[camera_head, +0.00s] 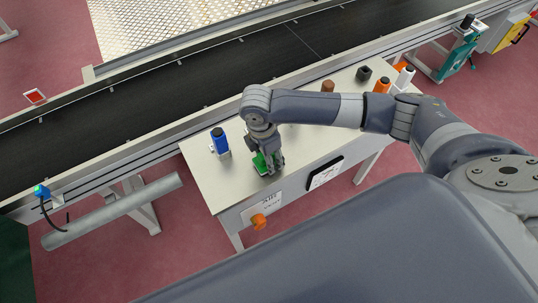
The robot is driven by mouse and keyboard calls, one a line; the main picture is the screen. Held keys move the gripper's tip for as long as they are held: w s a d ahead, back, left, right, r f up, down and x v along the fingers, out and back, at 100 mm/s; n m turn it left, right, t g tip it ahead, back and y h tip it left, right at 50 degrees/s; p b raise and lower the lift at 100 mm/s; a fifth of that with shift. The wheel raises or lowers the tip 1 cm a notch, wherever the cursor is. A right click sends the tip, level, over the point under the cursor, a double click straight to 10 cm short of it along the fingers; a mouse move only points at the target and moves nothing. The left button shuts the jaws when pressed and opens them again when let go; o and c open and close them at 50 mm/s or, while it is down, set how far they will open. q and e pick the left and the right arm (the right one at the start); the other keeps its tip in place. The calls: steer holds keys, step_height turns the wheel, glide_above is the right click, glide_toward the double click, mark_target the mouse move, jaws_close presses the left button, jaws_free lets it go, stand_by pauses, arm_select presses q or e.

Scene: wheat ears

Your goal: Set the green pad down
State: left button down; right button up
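The green pad (259,164) is at my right gripper's fingertips, low over the front left part of the white table (212,180). My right gripper (268,162) points down from above and appears shut on the pad, hiding part of it. I cannot tell whether the pad touches the table top. My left gripper is not in view.
A blue-and-white bottle (220,142) stands left of the gripper. A brown item (328,86), a black cup (363,73), an orange item (382,86) and a white bottle (404,77) stand at the table's right end. A conveyor (190,88) runs behind.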

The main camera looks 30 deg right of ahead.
steer(key=shift+f, duration=0.4)
steer(key=shift+f, duration=0.15)
steer(key=o, duration=1)
steer(key=r, duration=0.4)
steer(key=a+r, duration=0.1)
steer(key=r, duration=0.3)
steer(key=r+b, duration=0.1)
steer(key=r, duration=0.3)
steer(key=shift+a+r, duration=0.15)
steer(key=shift+a, duration=0.1)
